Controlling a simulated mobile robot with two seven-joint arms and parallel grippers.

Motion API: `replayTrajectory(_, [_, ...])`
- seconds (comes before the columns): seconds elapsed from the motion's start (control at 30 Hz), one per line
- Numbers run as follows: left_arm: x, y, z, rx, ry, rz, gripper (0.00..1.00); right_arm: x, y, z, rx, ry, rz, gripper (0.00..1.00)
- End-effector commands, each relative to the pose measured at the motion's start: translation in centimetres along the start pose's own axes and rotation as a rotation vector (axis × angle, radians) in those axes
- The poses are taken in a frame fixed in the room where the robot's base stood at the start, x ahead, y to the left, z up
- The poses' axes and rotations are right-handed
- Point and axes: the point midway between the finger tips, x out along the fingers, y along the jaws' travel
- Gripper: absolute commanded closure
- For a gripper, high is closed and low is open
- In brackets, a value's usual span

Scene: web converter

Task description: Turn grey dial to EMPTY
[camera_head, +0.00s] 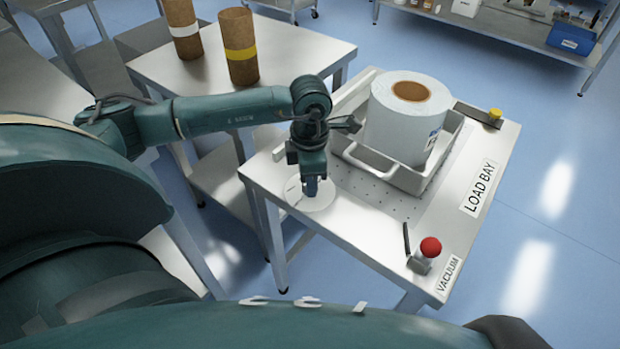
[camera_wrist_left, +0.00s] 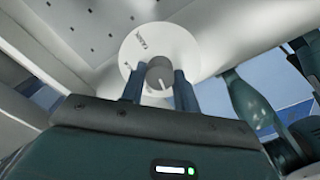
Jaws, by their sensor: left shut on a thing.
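The grey dial knob (camera_wrist_left: 159,76) sits at the middle of a round white plate (camera_wrist_left: 146,45) in the left wrist view. A light pointer line shows on the knob's face. Small lettering near the plate's rim is too blurred to read. My left gripper (camera_head: 311,190) points down over the plate, which shows in the head view (camera_head: 318,203) at the near left corner of the load table. Its two fingers are shut on the knob, one on each side. The gripper hides the knob in the head view. My right gripper is not in view.
The load table (camera_head: 385,208) holds a grey tray (camera_head: 376,166) with a large white roll (camera_head: 408,112). Two brown rolls stand on the table behind (camera_head: 305,58).

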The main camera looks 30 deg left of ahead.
Motion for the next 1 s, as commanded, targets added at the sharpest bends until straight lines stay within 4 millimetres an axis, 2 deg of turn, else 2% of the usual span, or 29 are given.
replayTrajectory(0.4, [-0.06, 0.05, 0.03, -0.187, -0.001, 0.002, 0.92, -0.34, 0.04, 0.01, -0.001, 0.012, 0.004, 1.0])
replayTrajectory(0.93, [-0.1, 0.08, 0.04, -0.212, -0.002, 0.002, 0.92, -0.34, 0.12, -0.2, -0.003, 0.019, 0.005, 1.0])
replayTrajectory(0.97, [-0.1, 0.08, 0.04, -0.212, -0.002, 0.002, 0.68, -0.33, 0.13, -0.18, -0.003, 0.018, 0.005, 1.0])
replayTrajectory(1.0, [-0.1, 0.08, 0.04, -0.212, -0.002, 0.002, 0.65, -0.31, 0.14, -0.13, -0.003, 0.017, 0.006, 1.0])
